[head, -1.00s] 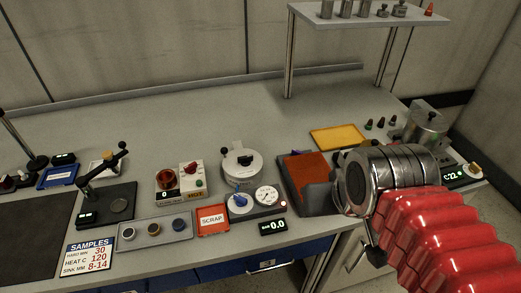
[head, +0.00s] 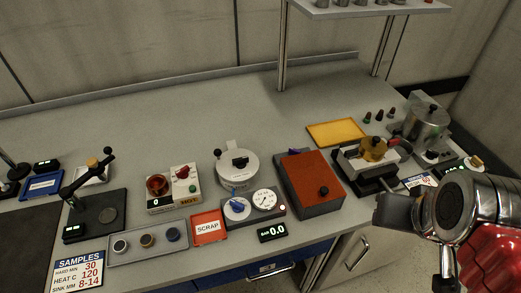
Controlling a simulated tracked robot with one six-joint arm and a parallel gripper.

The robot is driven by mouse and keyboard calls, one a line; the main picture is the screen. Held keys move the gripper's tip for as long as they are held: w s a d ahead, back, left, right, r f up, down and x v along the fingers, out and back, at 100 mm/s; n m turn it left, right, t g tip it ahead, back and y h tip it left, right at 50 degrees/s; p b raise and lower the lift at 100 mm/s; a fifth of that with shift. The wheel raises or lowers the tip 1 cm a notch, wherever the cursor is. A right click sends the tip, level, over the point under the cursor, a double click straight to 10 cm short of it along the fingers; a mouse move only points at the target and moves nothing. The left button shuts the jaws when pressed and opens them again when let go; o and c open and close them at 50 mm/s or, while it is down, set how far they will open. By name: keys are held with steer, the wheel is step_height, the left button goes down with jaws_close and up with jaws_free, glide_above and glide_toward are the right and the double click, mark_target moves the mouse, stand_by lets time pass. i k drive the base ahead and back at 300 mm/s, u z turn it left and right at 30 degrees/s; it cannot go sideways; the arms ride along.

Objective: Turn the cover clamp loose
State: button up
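A round white pot (head: 237,172) with a flat cover stands at the middle of the bench. A dark clamp-like piece (head: 239,161) sits on top of its cover; I cannot tell whether it is tight. My gripper (head: 385,212) is at the lower right, over the bench's front edge, well apart from the pot. Its dark fingers point left, and I cannot make out a gap between them or anything held.
A gauge box (head: 254,206) with a blue knob stands in front of the pot. A red-topped box (head: 312,183) lies between the pot and my gripper. A machine with a brass knob (head: 373,146) stands behind my gripper. Bench behind the pot is clear.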

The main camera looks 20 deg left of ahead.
mark_target(240, 163)
steer(key=z, duration=0.7)
steer(key=k, duration=1)
steer(key=u, duration=1.85)
steer(key=i, duration=0.65)
steer(key=z, duration=0.05)
